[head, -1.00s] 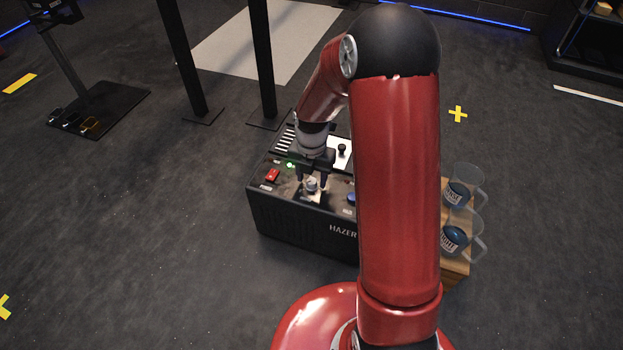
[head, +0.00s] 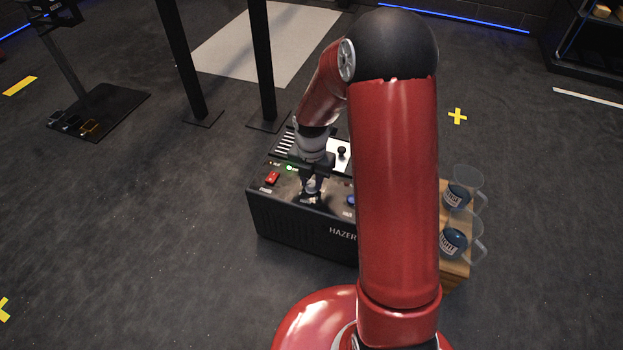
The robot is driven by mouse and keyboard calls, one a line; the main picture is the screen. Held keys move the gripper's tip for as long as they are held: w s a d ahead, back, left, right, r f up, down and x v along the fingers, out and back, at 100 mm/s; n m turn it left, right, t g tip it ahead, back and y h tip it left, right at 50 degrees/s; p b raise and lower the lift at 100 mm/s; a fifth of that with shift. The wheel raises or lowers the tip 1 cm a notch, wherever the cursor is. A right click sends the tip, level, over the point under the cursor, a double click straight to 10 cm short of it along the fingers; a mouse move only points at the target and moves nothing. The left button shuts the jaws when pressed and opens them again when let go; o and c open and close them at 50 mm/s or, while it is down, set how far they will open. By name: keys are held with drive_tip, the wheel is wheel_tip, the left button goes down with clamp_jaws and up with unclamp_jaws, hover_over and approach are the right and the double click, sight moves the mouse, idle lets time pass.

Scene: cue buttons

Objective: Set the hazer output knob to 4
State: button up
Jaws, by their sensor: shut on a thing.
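The hazer (head: 290,228) is a black box with its controls on the top face, in the middle of the head view. The output knob (head: 311,201) is a small pale knob on that face. My gripper (head: 311,191) points down at it and is shut on it, with a finger on either side. The fingers hide most of the knob, and I cannot read its setting or scale. A red switch (head: 272,178) and a lit green lamp (head: 291,168) are left of the gripper.
A small black-topped lever (head: 342,152) stands on a white plate behind the gripper. Clear mugs with dark blue contents (head: 453,241) stand on a wooden surface (head: 456,268) right of my arm. Black posts (head: 262,70) rise behind the hazer.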

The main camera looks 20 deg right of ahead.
drive_tip(key=m+p, duration=0.1)
drive_tip(key=m, duration=0.4)
drive_tip(key=shift+r+m, duration=0.1)
drive_tip(key=shift+m, duration=0.2)
drive_tip(key=m, duration=0.5)
drive_tip(key=shift+p, duration=0.4)
drive_tip(key=m, duration=0.5)
drive_tip(key=shift+m, duration=0.4)
drive_tip(key=m, duration=1)
drive_tip(key=shift+m, duration=0.4)
drive_tip(key=m+p, duration=0.1)
drive_tip(key=m, duration=0.4)
drive_tip(key=shift+m, duration=0.3)
drive_tip(key=m+p, duration=0.2)
drive_tip(key=m, duration=0.3)
drive_tip(key=m+p, duration=0.2)
drive_tip(key=m, duration=0.2)
drive_tip(key=shift+m, duration=0.5)
